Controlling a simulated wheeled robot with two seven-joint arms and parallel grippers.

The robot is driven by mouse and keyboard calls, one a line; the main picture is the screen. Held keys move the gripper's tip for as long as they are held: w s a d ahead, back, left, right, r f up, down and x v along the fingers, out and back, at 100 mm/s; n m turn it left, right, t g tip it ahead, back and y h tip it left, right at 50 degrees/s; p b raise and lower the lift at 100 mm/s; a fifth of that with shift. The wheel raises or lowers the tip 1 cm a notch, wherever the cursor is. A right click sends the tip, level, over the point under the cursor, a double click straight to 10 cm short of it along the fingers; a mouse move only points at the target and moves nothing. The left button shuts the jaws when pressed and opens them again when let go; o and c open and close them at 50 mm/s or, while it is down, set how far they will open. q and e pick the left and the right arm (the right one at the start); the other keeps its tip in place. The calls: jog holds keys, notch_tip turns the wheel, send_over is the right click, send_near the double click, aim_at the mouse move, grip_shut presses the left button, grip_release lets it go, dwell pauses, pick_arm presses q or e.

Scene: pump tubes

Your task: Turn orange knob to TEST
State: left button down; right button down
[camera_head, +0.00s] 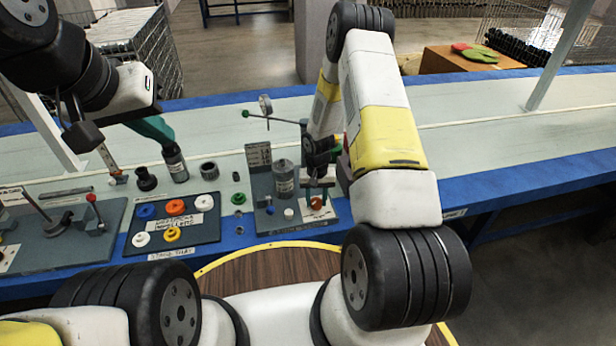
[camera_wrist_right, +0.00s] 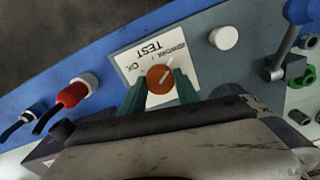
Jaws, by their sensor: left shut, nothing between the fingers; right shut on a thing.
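The orange knob (camera_head: 317,202) sits on a white label plate at the right end of the grey panel. In the right wrist view the knob (camera_wrist_right: 159,78) lies between the teal fingers of my right gripper (camera_wrist_right: 160,92), which is shut on it. The knob's pale pointer line slants from lower left to upper right. The label (camera_wrist_right: 128,62) appears upside down, with TEST above the knob and smaller words beside it. In the head view my right gripper (camera_head: 317,191) reaches down to the knob. My left gripper (camera_head: 155,130) is shut and empty above a grey bottle.
A dark tray (camera_head: 186,237) of coloured rings lies further left. In the right wrist view a red connector (camera_wrist_right: 72,94) and a white button (camera_wrist_right: 224,38) flank the label.

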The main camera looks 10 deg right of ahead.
aim_at(317, 201)
jog(key=shift+n, duration=0.3)
jog(key=n, duration=0.4)
jog(key=shift+n, duration=0.3)
jog(key=n, duration=0.5)
jog(key=shift+n, duration=0.4)
jog(key=c, duration=0.9)
grip_release()
jog(key=shift+r, duration=3.9)
